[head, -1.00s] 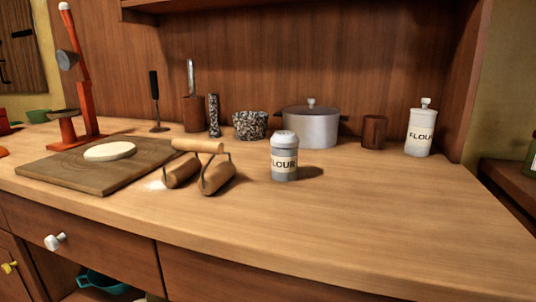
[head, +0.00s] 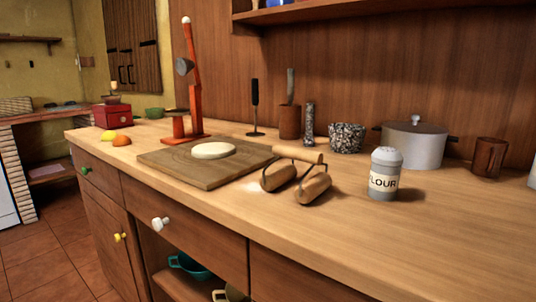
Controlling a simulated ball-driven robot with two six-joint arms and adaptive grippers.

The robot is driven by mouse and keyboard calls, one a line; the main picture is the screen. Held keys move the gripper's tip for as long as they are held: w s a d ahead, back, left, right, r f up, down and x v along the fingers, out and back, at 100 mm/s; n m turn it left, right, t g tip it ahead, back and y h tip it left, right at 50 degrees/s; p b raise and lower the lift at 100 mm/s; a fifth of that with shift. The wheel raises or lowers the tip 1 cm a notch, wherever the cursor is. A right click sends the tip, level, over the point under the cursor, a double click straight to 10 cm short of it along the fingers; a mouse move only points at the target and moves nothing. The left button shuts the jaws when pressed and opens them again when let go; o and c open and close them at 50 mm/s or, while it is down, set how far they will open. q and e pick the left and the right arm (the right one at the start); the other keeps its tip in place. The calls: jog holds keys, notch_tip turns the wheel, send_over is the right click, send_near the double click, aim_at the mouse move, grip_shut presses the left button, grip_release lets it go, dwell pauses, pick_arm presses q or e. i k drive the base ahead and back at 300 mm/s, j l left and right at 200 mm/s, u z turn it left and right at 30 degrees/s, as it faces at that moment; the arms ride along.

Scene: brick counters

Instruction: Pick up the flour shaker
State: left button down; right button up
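The flour shaker (head: 384,174) stands upright on the wooden counter, right of centre in the head view. It is a small grey-white cylinder with a domed top and a label that reads as flour. Nothing touches it. Neither of my grippers shows in the head view.
A double wooden roller (head: 298,178) lies just left of the shaker. A board (head: 180,164) with flat dough (head: 213,150) lies further left. A pot (head: 414,146) and a wooden cup (head: 489,157) stand behind. The counter (head: 450,240) in front and to the right is clear.

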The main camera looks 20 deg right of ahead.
aim_at(387, 162)
jog(key=j+z, duration=0.25)
jog(key=j, duration=0.25)
jog(key=j+z, duration=0.3)
jog(key=j, duration=0.2)
jog(key=k+j+z, duration=0.25)
jog(key=j, duration=0.2)
jog(key=i, duration=0.1)
